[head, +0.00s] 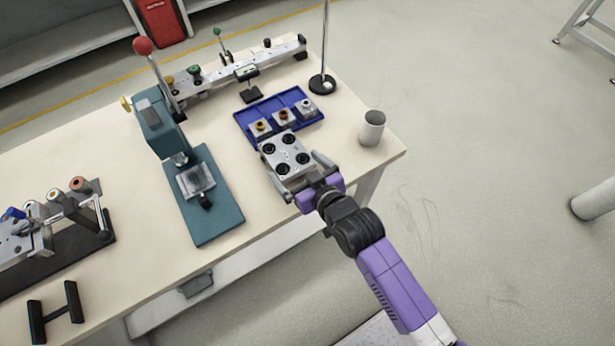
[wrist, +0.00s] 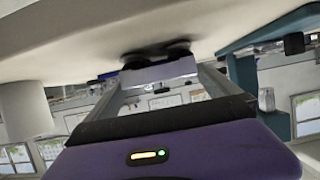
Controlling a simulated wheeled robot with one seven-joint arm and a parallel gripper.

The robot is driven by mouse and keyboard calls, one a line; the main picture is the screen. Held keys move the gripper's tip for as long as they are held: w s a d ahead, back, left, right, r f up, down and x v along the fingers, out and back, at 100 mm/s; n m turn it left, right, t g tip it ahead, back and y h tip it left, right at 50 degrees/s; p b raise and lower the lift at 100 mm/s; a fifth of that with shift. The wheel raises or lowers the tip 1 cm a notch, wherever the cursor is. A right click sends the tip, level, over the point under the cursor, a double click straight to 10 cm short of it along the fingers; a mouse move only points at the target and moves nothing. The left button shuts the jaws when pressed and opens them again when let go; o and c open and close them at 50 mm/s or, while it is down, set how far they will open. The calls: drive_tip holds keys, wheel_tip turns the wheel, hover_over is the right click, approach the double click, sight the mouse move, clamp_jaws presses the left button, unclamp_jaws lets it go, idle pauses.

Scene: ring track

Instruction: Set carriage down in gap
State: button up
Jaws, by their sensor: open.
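The carriage (head: 287,150) is a silver plate with four dark round parts on its upper face. In the head view it is near the table's front edge, at the end of my gripper (head: 303,175). In the wrist view the carriage (wrist: 160,72) shows as a pale block with dark round parts, at the far end between my spread fingers. My gripper is open; whether a finger touches the carriage I cannot tell. The carriage's underside is hidden in the head view, and I cannot make out the gap.
A blue tray (head: 240,120) with several small parts is just behind the carriage. A teal press (head: 215,215) stands left, a grey cup (head: 372,128) right. A silver rail fixture (head: 215,82) lies at the back, another fixture (head: 50,225) at far left. Bare table separates carriage and press.

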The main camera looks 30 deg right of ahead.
drive_tip(key=v, duration=0.6)
drive_tip(key=s+r, duration=0.2)
drive_tip(key=s, duration=1.2)
drive_tip(key=s+r+t, duration=0.1)
drive_tip(key=s+r, duration=0.9)
drive_tip(key=s, duration=0.3)
drive_tip(key=shift+r, duration=0.1)
